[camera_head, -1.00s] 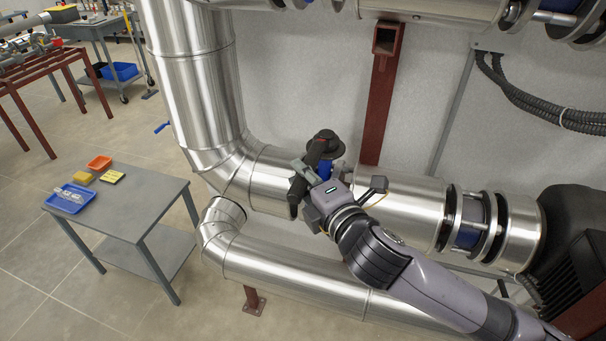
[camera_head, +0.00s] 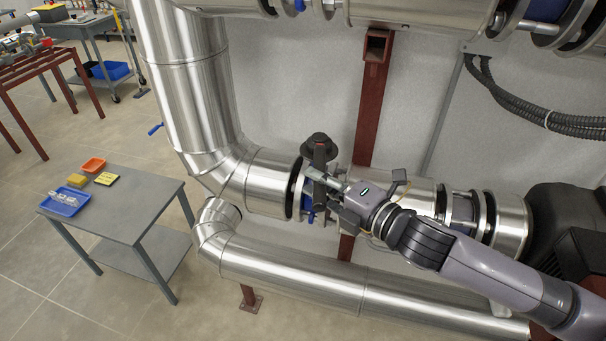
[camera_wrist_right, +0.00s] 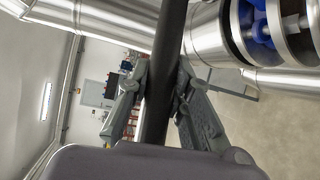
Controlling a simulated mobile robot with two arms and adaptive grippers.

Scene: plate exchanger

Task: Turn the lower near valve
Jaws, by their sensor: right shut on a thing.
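The near valve sits in the large steel pipe line, with a blue body (camera_head: 309,206) between dark flanges. Its black lever handle (camera_head: 319,160) runs nearly straight up and down in the head view, with a dark round cap (camera_head: 319,143) by its upper end. My right gripper (camera_head: 323,182) reaches in from the right and is shut on the handle. In the right wrist view the handle (camera_wrist_right: 170,45) passes between the two fingers (camera_wrist_right: 158,90) of this gripper. The fingers partly hide the handle's lower part and the valve. My left gripper is not in view.
A lower steel pipe (camera_head: 290,268) runs below the valve. A red post (camera_head: 373,105) stands behind it. A grey side table (camera_head: 140,200) with a blue tray (camera_head: 64,212) and an orange bin (camera_head: 94,164) stands at the left. The floor between is clear.

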